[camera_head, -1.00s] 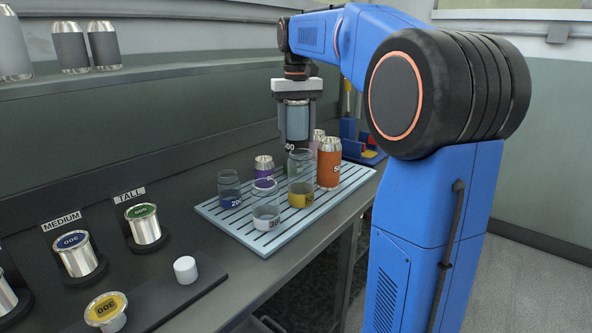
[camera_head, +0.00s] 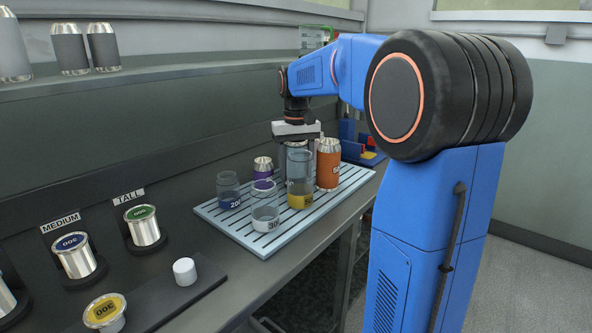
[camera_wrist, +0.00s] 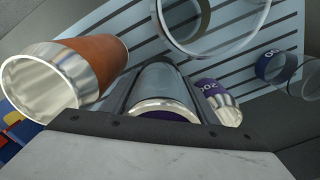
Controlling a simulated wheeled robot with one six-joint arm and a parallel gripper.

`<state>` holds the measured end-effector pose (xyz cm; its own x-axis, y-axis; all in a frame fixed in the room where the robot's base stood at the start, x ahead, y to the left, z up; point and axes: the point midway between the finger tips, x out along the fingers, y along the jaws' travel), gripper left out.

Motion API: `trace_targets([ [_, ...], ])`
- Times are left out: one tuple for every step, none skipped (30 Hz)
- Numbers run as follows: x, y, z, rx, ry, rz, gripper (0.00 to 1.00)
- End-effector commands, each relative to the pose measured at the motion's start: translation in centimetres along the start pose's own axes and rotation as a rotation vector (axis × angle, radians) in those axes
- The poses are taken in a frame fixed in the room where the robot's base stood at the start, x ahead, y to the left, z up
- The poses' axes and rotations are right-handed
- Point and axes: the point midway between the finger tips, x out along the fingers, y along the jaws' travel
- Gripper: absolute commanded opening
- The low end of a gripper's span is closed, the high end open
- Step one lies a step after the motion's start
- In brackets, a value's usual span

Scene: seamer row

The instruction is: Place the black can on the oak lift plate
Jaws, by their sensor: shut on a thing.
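My gripper (camera_head: 297,142) is shut on a grey-blue cylindrical can (camera_wrist: 165,84) with a silver rim and a dark end. It is upright, low over the back of the pale slatted rack (camera_head: 216,223); whether its base touches the rack is hidden behind glass jars. I cannot tell if this is the black can. Two dark cans with silver tops (camera_head: 69,48) and (camera_head: 103,45) stand on the wall shelf. I cannot make out an oak lift plate in either view.
An orange can (camera_head: 328,168) stands close right of my gripper. A purple can (camera_head: 263,168), a yellow-banded jar (camera_head: 300,192), a white-banded jar (camera_head: 265,214) and a blue-banded jar (camera_head: 229,195) share the rack. A white cylinder (camera_head: 185,271) stands left.

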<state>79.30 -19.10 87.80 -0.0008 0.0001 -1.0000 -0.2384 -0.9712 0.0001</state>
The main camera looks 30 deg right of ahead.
Motion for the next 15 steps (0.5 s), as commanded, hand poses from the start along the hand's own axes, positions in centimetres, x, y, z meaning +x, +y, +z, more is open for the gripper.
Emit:
trace_targets([
  [-0.09,0.0,-0.02,0.0,0.002,0.0,0.14],
  [-0.1,0.0,-0.02,0.0,0.002,0.0,0.14],
  [-0.11,0.0,-0.02,0.0,0.002,0.0,0.14],
  [-0.11,0.0,-0.02,0.0,0.002,0.0,0.14],
  [-0.1,0.0,-0.03,0.0,0.002,0.0,0.14],
  [-0.04,0.0,-0.02,0.0,0.002,0.0,0.14],
  [0.02,0.0,-0.02,0.0,0.001,0.0,0.14],
  [0.1,0.0,-0.02,0.0,0.001,0.0,0.14],
  [0.2,0.0,-0.02,0.0,0.001,0.0,0.56],
  [0.18,0.0,-0.02,0.0,0.001,0.0,0.61],
  [0.17,0.0,-0.02,0.0,0.001,0.0,0.61],
  [0.17,0.0,-0.03,0.0,0.001,0.0,0.61],
  [0.17,0.0,-0.03,0.0,0.001,0.0,0.61],
  [0.16,0.0,-0.03,0.0,0.001,0.0,0.61],
  [0.16,0.0,-0.03,0.0,0.001,0.0,0.61],
])
